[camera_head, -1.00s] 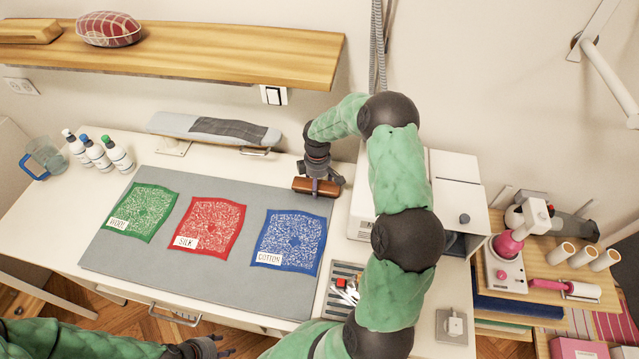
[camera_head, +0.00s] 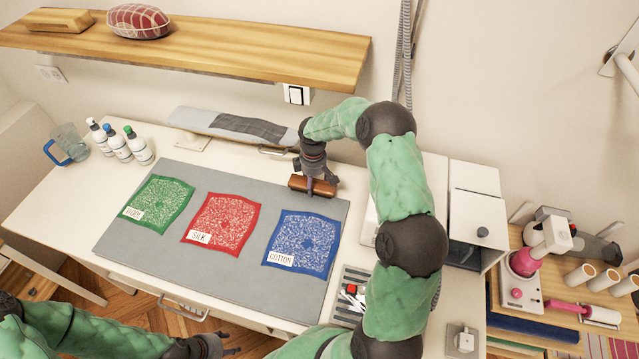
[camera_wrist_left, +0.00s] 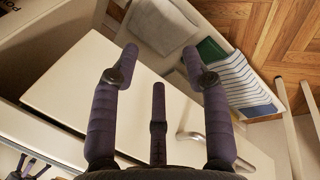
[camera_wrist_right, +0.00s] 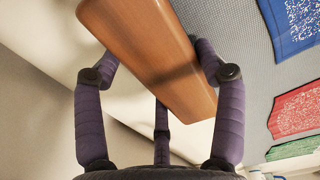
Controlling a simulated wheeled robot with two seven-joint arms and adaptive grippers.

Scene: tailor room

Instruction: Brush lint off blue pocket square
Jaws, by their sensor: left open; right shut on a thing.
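The blue pocket square (camera_head: 301,243) lies flat on the right part of the grey mat, covered in white specks, with a "COTTON" label at its lower left. It also shows at the top right of the right wrist view (camera_wrist_right: 292,22). My right gripper (camera_head: 316,186) is shut on a brown wooden brush (camera_wrist_right: 150,50) near the mat's far right corner, behind the blue square and apart from it. The brush's underside is hidden. My left gripper (camera_head: 232,345) is open and empty in front of the table's front edge; it also shows in the left wrist view (camera_wrist_left: 158,75).
A red speckled square (camera_head: 222,222) and a green one (camera_head: 160,203) lie left on the grey mat (camera_head: 190,268). Several bottles (camera_head: 120,146), a jug (camera_head: 68,143) and a sleeve board (camera_head: 235,125) stand behind. A tool tray (camera_head: 353,287) is at right. A wooden shelf (camera_head: 230,45) hangs above.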

